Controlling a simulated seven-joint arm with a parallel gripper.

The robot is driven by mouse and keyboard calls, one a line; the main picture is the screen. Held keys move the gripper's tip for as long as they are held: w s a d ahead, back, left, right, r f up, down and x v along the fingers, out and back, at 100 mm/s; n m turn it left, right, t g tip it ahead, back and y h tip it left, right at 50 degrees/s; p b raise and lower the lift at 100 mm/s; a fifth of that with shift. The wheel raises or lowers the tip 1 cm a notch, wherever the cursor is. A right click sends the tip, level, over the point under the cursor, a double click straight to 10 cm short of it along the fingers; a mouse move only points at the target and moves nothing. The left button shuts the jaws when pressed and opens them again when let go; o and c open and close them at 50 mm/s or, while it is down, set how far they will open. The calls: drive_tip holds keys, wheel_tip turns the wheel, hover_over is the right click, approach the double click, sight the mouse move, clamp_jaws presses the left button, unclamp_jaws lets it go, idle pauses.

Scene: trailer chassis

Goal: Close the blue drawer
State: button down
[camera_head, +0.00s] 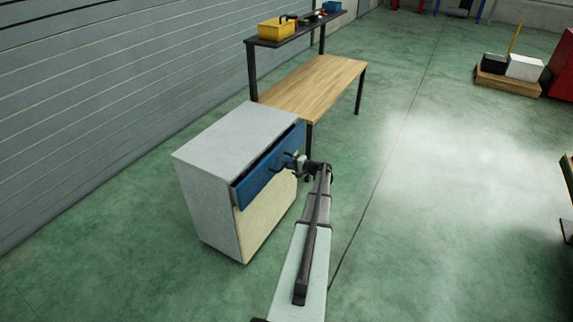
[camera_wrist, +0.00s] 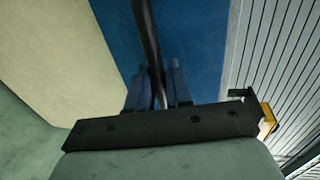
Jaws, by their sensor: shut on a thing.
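The blue drawer (camera_head: 256,179) is the top drawer of a grey and cream cabinet (camera_head: 215,145). Its front stands a little out from the cabinet, with a dark gap along its top edge. In the wrist view the blue drawer front (camera_wrist: 192,40) fills the upper middle. A dark bar handle (camera_wrist: 146,35) runs down from the top to between my fingers. My gripper (camera_wrist: 158,88) is shut on this handle. In the head view my gripper (camera_head: 294,162) is at the right part of the drawer front, and my arm hides some of what lies behind it.
A wooden workbench (camera_head: 315,85) stands just behind the cabinet, with a yellow bin (camera_head: 276,29) on its upper shelf. A cream lower front (camera_head: 262,217) lies below the drawer. The grey slatted wall (camera_head: 110,90) is at the left.

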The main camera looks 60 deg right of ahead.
sight(278, 160)
drive_tip(key=shift+r+x, duration=0.25)
drive_tip(key=shift+x, duration=0.85)
drive_tip(key=shift+r+x, duration=0.2)
drive_tip(key=shift+x, duration=0.9)
drive_tip(key=c, duration=1.3)
unclamp_jaws()
drive_tip(key=shift+w, duration=0.15)
drive_tip(key=shift+o, duration=0.5)
drive_tip(key=shift+s, duration=0.2)
drive_tip(key=v, duration=1.3)
drive_tip(key=shift+s, duration=0.3)
drive_tip(key=shift+m, duration=0.3)
